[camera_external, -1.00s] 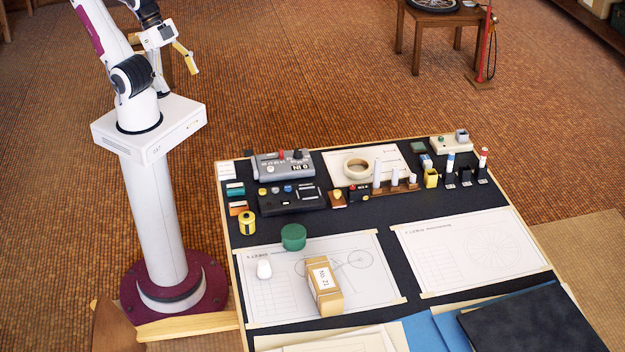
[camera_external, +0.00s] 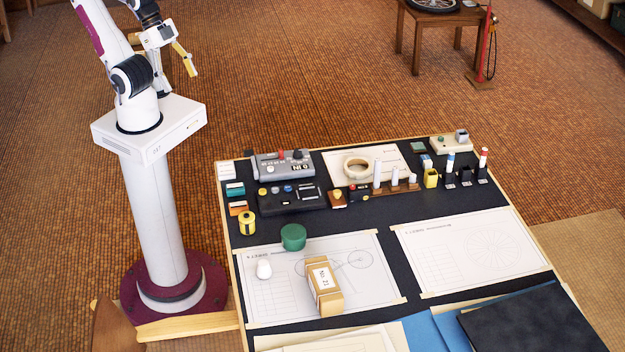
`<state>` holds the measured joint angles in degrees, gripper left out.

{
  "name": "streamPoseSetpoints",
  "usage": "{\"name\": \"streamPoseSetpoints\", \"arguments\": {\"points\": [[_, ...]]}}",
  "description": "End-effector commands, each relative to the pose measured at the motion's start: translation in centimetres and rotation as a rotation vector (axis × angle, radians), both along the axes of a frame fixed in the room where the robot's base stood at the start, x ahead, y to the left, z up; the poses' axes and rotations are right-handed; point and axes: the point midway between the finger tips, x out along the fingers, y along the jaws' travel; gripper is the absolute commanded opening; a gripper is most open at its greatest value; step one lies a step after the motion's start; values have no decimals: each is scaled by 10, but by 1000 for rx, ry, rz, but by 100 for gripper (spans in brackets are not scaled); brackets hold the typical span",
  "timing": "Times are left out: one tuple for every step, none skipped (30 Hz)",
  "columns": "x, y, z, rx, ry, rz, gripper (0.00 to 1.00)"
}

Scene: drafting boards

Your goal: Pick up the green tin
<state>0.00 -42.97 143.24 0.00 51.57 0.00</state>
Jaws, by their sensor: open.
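The green tin (camera_external: 293,237) is a short round cylinder standing upright on the drafting board. It sits at the upper edge of the left drawing sheet (camera_external: 372,289), left of the board's middle. My gripper (camera_external: 178,74) is up at the top left, well above and away from the board, to the upper left of the tin. It is open, with yellow-tipped fingers, and I see nothing between them.
Behind are a black device (camera_external: 292,197), a grey device (camera_external: 284,165) and a tape ring (camera_external: 357,167). Bare black board lies right of the tin.

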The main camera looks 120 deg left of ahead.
Motion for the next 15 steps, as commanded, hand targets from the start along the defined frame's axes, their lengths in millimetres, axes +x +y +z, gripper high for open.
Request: {"name": "streamPoseSetpoints", "arguments": {"points": [[0,0,0,0,0,0,67],[0,0,0,0,0,0,67],[0,0,0,0,0,0,67],[0,0,0,0,0,0,67],[0,0,0,0,0,0,67],[0,0,0,-1,-1,0,67],[1,0,0,-2,-1,-1,67],[2,-1,1,-3,-2,-1,67],[4,-2,1,-6,-4,-3,67],[6,-3,2,-8,-6,-6,67],[8,-4,2,-12,-9,-7,67],[12,-6,3,-18,-14,-11,67],[16,-9,4,-25,-18,-13,67],[20,-11,5,-31,-22,-16,67],[26,-14,7,-40,-30,-20,67]]}}
